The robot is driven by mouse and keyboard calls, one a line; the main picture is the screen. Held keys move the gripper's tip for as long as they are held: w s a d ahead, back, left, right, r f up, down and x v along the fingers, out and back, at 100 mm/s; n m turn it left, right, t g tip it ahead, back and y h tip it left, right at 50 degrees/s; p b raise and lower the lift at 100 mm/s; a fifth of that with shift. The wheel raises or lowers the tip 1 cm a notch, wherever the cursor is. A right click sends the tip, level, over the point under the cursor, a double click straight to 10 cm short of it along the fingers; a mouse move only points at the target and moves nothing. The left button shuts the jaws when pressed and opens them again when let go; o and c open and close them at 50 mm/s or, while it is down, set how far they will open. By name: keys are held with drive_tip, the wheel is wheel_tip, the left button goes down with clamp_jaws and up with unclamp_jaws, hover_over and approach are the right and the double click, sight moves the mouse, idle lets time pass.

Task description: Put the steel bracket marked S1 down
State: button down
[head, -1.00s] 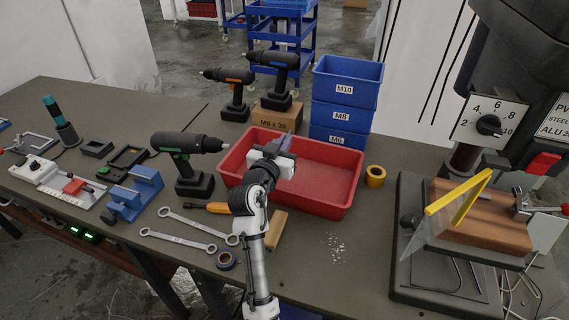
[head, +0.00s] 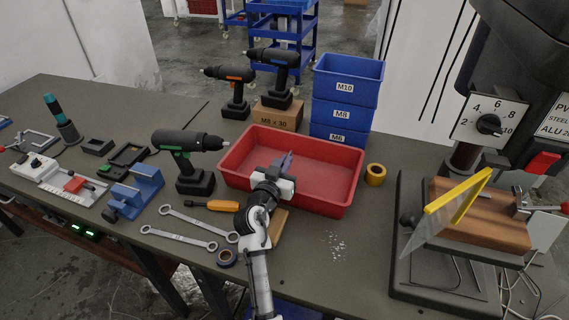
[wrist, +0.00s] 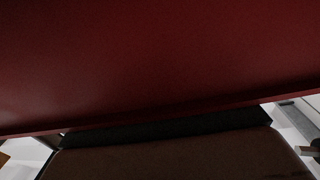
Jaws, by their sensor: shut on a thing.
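My gripper (head: 277,179) is over the near part of the red tray (head: 346,196), by its near wall. It is shut on a small grey-blue piece, the steel bracket (head: 286,161), which stands up past the fingers over the tray. The S1 mark cannot be read. Whether the bracket touches the tray floor cannot be told. In the wrist view the red tray (wrist: 160,60) fills most of the picture, with a dark slab-like edge along the bottom that I cannot identify for sure.
The rest of the tray floor looks empty. Blue bins (head: 345,92) stand behind it, and a green-marked drill (head: 187,143) stands to its left. A tape roll (head: 376,174) is at its right. Wrenches (head: 180,236), a screwdriver (head: 222,205) and a wooden block (head: 279,226) lie in front.

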drive_tip(key=shift+f+b, duration=0.55)
drive_tip(key=shift+b, duration=0.05)
drive_tip(key=c, duration=1.6)
unclamp_jaws()
drive_tip(key=shift+s+f, duration=0.1)
drive_tip(key=shift+f, duration=0.1)
drive_tip(key=shift+r+p, duration=0.85)
drive_tip(key=shift+p, duration=0.4)
drive_tip(key=shift+s+a+f+b, duration=0.2)
drive_tip(key=shift+s+f+b, duration=0.1)
drive_tip(key=shift+s+b, duration=0.2)
drive_tip(key=shift+s+a+f+b, duration=0.2)
drive_tip(key=shift+s+f+b, duration=0.1)
drive_tip(key=shift+s+b, duration=0.2)
drive_tip(key=r+b+v, duration=0.1)
drive_tip(key=b+v, duration=0.1)
drive_tip(key=v, duration=0.7)
drive_tip(key=shift+s+b, duration=0.3)
drive_tip(key=shift+b, duration=0.05)
drive_tip(key=shift+a+r, duration=0.1)
drive_tip(key=shift+a, duration=0.05)
